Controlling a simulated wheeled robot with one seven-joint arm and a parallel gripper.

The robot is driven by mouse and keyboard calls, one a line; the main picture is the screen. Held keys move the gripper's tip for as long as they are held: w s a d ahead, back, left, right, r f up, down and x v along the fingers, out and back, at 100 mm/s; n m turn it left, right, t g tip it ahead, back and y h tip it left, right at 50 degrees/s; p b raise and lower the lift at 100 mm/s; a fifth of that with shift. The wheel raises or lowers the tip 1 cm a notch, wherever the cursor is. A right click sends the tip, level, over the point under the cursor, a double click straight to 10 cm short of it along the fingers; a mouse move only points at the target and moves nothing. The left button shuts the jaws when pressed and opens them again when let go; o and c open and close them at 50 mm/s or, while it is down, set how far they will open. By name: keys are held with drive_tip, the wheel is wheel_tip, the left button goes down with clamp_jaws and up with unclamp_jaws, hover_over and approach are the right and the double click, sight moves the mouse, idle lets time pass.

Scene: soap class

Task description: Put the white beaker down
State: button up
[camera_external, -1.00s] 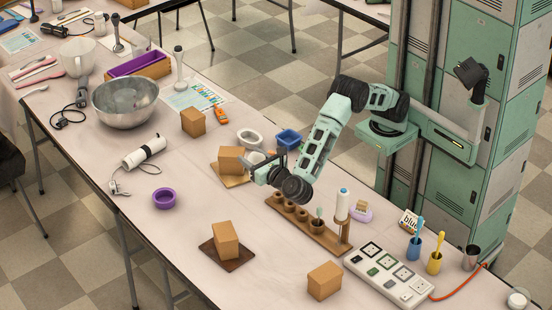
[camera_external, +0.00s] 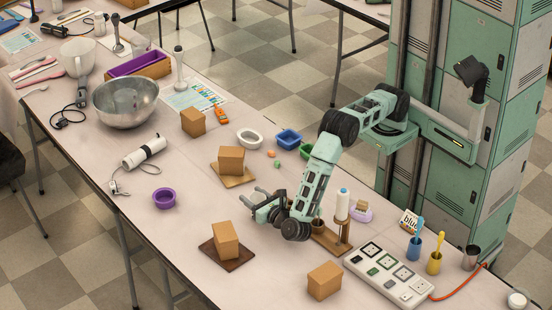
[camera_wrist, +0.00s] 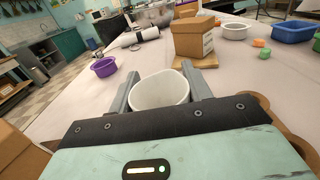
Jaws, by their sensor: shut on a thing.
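The white beaker (camera_wrist: 160,92) sits between the two grey fingers of my gripper (camera_wrist: 159,84) in the wrist view, with its open rim facing up. My gripper is shut on it. In the external view my gripper (camera_external: 265,199) is low over the middle of the table (camera_external: 200,205), left of the wooden rack. There the beaker is not clear to see among the fingers. Its base is hidden in the wrist view, and I cannot tell whether it touches the table.
A box on a dark board (camera_external: 226,241) stands below left of my gripper. Another box on a light board (camera_external: 231,161) stands behind. A purple bowl (camera_external: 164,198) is to the left. The wooden rack (camera_external: 328,240) with a white bottle (camera_external: 342,205) is close on the right. Table between purple bowl and gripper is clear.

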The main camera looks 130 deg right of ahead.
drive_tip(key=shift+f, duration=0.4)
drive_tip(key=shift+f, duration=0.15)
drive_tip(key=o, duration=1)
drive_tip(key=shift+c, duration=0.2)
drive_tip(key=shift+r, duration=0.2)
drive_tip(key=a, duration=0.5)
drive_tip(key=shift+a+r+b, duration=0.15)
drive_tip(key=shift+r+b, duration=0.05)
drive_tip(key=shift+b, duration=0.2)
wheel_tip(320, 180, up, 7)
drive_tip(key=shift+f, duration=0.2)
drive_tip(key=shift+d, duration=0.2)
